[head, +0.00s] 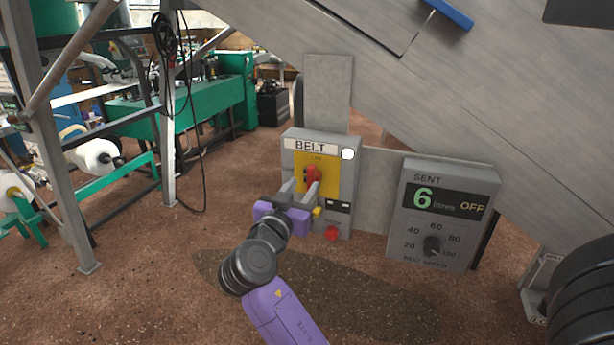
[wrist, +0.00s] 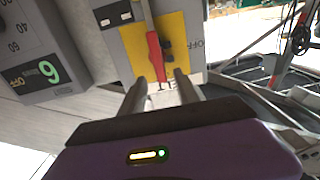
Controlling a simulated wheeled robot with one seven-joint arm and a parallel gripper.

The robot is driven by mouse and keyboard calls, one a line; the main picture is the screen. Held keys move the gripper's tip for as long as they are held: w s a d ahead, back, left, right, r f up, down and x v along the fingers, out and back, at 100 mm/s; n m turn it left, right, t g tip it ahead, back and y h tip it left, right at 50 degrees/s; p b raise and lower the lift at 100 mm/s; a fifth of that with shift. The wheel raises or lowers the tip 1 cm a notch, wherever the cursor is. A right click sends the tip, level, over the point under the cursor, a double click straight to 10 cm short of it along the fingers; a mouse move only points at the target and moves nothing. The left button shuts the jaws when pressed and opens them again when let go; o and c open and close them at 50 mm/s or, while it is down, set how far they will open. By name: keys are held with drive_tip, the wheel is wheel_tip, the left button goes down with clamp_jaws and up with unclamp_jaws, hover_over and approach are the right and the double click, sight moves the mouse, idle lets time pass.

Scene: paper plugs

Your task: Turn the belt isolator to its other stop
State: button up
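The belt isolator is a red handle (head: 313,174) on a yellow plate (head: 332,178), on the grey box marked BELT (head: 288,150). In the head view the handle stands roughly upright, partly hidden by a finger. My gripper (head: 300,189) is in front of the plate. In the wrist view the red handle (wrist: 155,55) runs nearly up and down the picture, its near end between the open fingertips of my gripper (wrist: 160,80). Gaps show on both sides of it.
A red button (head: 331,233) and a yellow part (head: 317,212) are low on the BELT box. To the right is a grey SENT panel (head: 480,180) with a green 6, OFF and a black speed dial (head: 432,246). A sloping metal chute (head: 450,90) hangs above.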

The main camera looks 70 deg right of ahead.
sight(310, 177)
drive_tip(key=shift+w+d+p, duration=0.2)
drive_tip(key=shift+d+p, duration=0.3)
drive_tip(key=shift+d, duration=2.15)
clamp_jaws()
